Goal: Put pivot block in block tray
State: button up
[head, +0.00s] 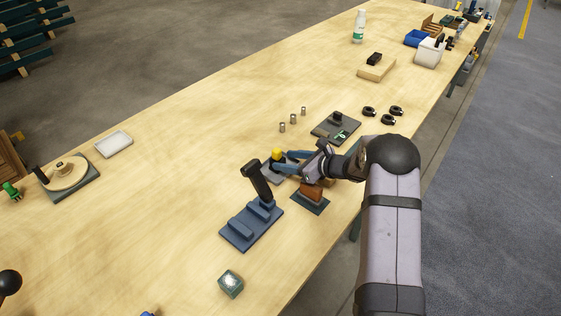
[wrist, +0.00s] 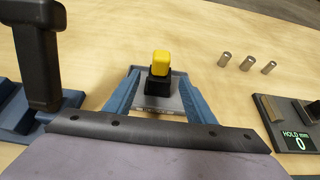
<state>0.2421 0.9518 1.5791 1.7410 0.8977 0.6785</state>
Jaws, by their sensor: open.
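A block with a yellow top and black lower part, which looks like the pivot block (wrist: 161,63), stands upright on a small grey labelled plate (wrist: 152,103); the label is unreadable. In the head view its yellow top (head: 277,154) shows beyond my gripper. My gripper (head: 281,160) is open, low over the bench, with blue fingers to either side of the block. In the wrist view my gripper (wrist: 158,74) frames the block; I cannot tell whether a finger touches it. A shallow white tray (head: 114,144) lies empty at the left; no readable label shows which is the block tray.
A blue fixture (head: 250,226) with an upright black lever (head: 258,183) stands close left of my gripper. A brown block (head: 312,193) sits beneath my wrist. Several metal pins (wrist: 247,63) and a gauge plate (wrist: 299,139) are at the right. Bench toward the white tray is clear.

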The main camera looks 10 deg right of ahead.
jog(key=b+v, duration=0.1)
jog(key=v, duration=0.6)
jog(key=shift+s+d+r, duration=0.1)
jog(key=shift+s+d, duration=0.05)
jog(key=shift+s, duration=0.05)
